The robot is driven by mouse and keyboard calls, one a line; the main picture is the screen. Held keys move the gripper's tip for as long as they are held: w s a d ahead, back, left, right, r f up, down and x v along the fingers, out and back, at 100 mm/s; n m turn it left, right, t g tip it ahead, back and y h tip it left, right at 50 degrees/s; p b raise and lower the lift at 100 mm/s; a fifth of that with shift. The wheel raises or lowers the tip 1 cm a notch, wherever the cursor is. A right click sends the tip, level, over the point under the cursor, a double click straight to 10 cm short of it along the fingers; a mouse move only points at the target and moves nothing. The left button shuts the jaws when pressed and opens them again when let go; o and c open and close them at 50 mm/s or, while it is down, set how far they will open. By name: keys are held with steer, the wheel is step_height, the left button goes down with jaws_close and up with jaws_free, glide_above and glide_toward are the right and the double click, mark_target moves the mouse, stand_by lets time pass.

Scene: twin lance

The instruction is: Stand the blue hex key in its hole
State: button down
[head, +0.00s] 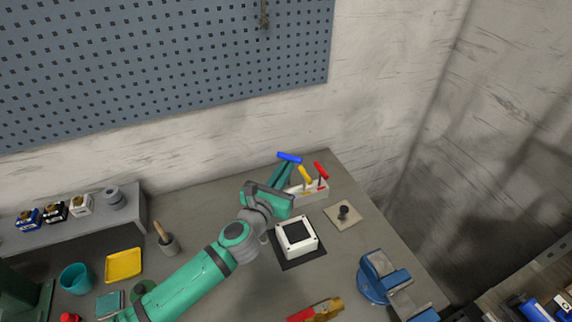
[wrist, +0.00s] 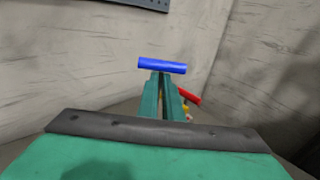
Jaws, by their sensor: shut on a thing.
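The blue hex key (head: 289,157) has a thick blue handle bar, which also shows in the wrist view (wrist: 162,66). My gripper (head: 283,170) is shut on it just below the bar, with the bar lying crosswise above the fingertips. The light holder block (head: 313,193) is just right of and below my fingers in the head view. A yellow-handled key (head: 305,174) and a red-handled key (head: 321,170) stand in it. The blue key's shaft and its hole are hidden behind my fingers and hand, so I cannot tell whether the shaft is in the block.
A white box with a black top (head: 297,235) sits near my wrist. A flat plate with a dark knob (head: 343,213) and a blue vise (head: 383,278) are to the right. A brush in a grey cup (head: 166,240) is left. The wall stands close behind the block.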

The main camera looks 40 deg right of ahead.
steer(key=shift+f, duration=1.7)
steer(key=shift+w, duration=0.1)
steer(key=shift+a, duration=0.15)
stand_by(0.3)
